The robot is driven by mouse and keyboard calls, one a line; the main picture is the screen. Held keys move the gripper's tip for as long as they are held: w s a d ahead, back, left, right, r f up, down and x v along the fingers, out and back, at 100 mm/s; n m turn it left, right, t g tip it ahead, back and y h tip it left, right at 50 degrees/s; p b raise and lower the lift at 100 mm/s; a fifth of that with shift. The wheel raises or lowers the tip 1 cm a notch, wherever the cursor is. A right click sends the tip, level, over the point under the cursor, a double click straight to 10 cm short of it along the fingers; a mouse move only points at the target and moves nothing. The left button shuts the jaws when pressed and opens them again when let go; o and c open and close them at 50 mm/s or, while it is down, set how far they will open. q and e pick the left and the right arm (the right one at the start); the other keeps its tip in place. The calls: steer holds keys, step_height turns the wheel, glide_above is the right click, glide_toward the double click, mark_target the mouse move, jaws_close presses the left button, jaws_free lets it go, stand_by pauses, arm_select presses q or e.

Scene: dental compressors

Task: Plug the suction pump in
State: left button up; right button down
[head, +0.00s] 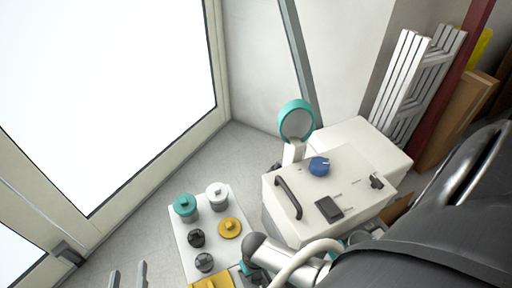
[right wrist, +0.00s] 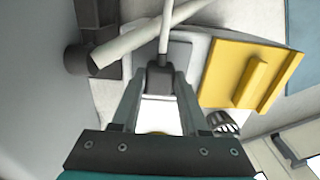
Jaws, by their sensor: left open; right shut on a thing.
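The white suction pump unit (head: 345,170), with a blue knob (head: 319,166), a black handle and a dark switch (head: 328,209) on top, stands on the floor right of centre in the head view. My right gripper (right wrist: 158,88) is shut on a dark grey plug (right wrist: 159,76) in the right wrist view; a pale cord (right wrist: 167,30) runs upward from it. A socket cannot be made out. My right gripper cannot be made out in the head view. My left gripper (head: 128,278) is open and empty at the lower left edge of the head view.
A white board (head: 181,238) holds several teal, white, yellow and dark round pieces. A yellow panel (right wrist: 222,75) is right of the plug. A folded ladder (head: 405,80) leans behind. Floor at left is clear.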

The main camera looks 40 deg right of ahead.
steer(key=shift+p, duration=0.65)
stand_by(1.4)
steer(key=shift+f+b, duration=0.5)
steer(key=shift+f, duration=0.1)
stand_by(0.4)
steer(key=shift+c, duration=1.7)
jaws_free()
